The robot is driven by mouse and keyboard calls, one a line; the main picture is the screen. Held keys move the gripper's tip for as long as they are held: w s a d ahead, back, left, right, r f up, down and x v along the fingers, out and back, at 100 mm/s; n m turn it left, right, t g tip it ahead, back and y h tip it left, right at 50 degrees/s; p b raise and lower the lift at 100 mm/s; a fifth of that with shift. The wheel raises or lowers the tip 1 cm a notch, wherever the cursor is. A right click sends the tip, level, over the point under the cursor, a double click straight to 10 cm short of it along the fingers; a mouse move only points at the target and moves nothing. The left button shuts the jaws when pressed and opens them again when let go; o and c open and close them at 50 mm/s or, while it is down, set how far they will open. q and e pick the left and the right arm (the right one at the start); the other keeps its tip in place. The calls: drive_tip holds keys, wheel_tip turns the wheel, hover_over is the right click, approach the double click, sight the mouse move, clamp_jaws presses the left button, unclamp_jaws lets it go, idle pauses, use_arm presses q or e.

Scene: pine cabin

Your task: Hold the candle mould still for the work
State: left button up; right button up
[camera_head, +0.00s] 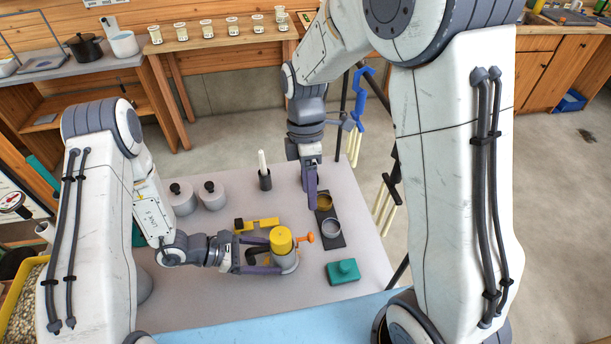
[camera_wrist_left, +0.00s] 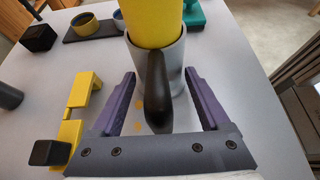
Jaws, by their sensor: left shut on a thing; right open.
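A grey pot (camera_head: 284,263) with a dark handle and a yellow cylinder (camera_head: 281,239) standing in it is on the table; I take this as the candle mould. It also shows in the left wrist view, with the grey pot (camera_wrist_left: 176,68), the yellow cylinder (camera_wrist_left: 153,22) and the black handle (camera_wrist_left: 157,95). My left gripper (camera_head: 272,256) is shut on the grey pot, a finger on each side and the handle between them. My right gripper (camera_head: 311,190) is open and points down beside the black tray, apart from the mould. An orange winged piece (camera_head: 305,238) is right of the mould.
A black tray (camera_head: 334,243) holds a brass ring (camera_head: 324,202) and a grey ring (camera_head: 332,228). A teal block (camera_head: 343,271) lies near the front right. A yellow bracket (camera_head: 262,223), two lidded pots (camera_head: 212,198) and a white candle in a dark holder (camera_head: 265,180) stand behind.

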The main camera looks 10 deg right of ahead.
use_arm(q)
drive_tip(key=o, duration=0.8)
drive_tip(key=shift+o, duration=0.2)
drive_tip(key=v, duration=1.1)
drive_tip(key=shift+a+r, duration=0.15)
drive_tip(key=shift+a, duration=0.15)
drive_tip(key=s+d+r+m+y, duration=0.3)
drive_tip(key=s+r+m+y, duration=0.2)
drive_tip(key=m, duration=0.7)
drive_tip(key=s+d+r+m+y, duration=0.4)
drive_tip(key=s+r+m+y, duration=0.2)
drive_tip(key=s+r+m, duration=0.3)
wheel_tip(320, 180, up, 5)
drive_tip(key=m, duration=0.4)
drive_tip(key=shift+r, duration=0.25)
use_arm(e)
drive_tip(key=s+a+r+m+t, duration=0.1)
drive_tip(key=s+a+r+m, duration=0.1)
drive_tip(key=s+m, duration=0.3)
drive_tip(key=s+a+r+m+t+y, duration=0.1)
drive_tip(key=s+m, duration=0.4)
drive_tip(key=s, duration=0.7)
wheel_tip(320, 180, up, 2)
drive_tip(key=shift+s+a+r+m+t, duration=0.25)
drive_tip(key=shift+s+a+m+t, duration=0.2)
drive_tip(key=shift+a, duration=0.35)
